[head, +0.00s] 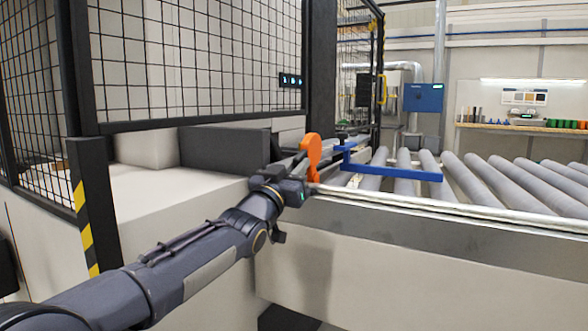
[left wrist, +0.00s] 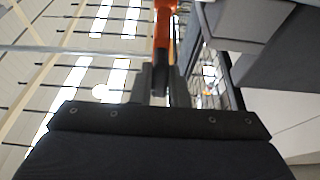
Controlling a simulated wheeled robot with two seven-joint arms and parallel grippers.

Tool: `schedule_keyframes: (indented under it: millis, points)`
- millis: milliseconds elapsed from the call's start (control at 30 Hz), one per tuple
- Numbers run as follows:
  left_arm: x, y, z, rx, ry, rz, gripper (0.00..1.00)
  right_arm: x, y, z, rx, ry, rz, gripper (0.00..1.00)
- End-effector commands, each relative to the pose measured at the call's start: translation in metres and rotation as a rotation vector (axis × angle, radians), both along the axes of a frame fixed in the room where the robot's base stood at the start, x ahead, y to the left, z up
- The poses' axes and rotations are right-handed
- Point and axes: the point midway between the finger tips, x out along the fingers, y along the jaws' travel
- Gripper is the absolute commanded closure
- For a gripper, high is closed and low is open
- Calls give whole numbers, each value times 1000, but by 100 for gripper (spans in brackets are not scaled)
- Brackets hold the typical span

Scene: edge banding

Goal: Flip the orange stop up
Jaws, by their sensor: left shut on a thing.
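The orange stop (head: 311,152) stands upright at the near left end of the roller conveyor, with its rounded head on top. My left gripper (head: 305,176) is at its lower part, and my arm hides some of that area. In the left wrist view the orange stop (left wrist: 163,30) runs down from the top edge to my left gripper (left wrist: 158,85). The gripper's two fingers are shut on a dark lower part of the stop. My right gripper is not in view.
A blue bracket (head: 390,172) lies over the grey rollers (head: 480,185) just right of the stop. A dark grey block (head: 223,147) and a black mesh fence (head: 200,60) stand to the left. A striped post (head: 88,210) is at far left. The conveyor's right side is clear.

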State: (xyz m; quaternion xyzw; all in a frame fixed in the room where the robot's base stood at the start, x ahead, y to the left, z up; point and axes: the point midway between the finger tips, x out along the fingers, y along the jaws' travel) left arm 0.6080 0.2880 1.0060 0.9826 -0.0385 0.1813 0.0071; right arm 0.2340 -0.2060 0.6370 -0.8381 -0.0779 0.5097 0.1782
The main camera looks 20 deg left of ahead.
Motion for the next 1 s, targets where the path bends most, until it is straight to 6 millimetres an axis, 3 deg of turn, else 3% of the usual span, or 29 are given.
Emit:
schedule_keyframes:
  millis: [300, 333, 500, 767, 1000]
  points:
    - [0, 0, 0, -1, -1, -1, 100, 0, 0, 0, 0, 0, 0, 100]
    - [0, 0, 0, 0, -1, -1, 83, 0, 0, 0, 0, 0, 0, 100]
    - [0, 0, -1, 0, 0, 0, 64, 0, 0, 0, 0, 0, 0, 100]
    - [-1, 0, -1, 0, 0, 0, 64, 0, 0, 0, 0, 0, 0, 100]
    - [-29, 2, -11, -3, -1, -1, 64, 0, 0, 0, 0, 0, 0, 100]
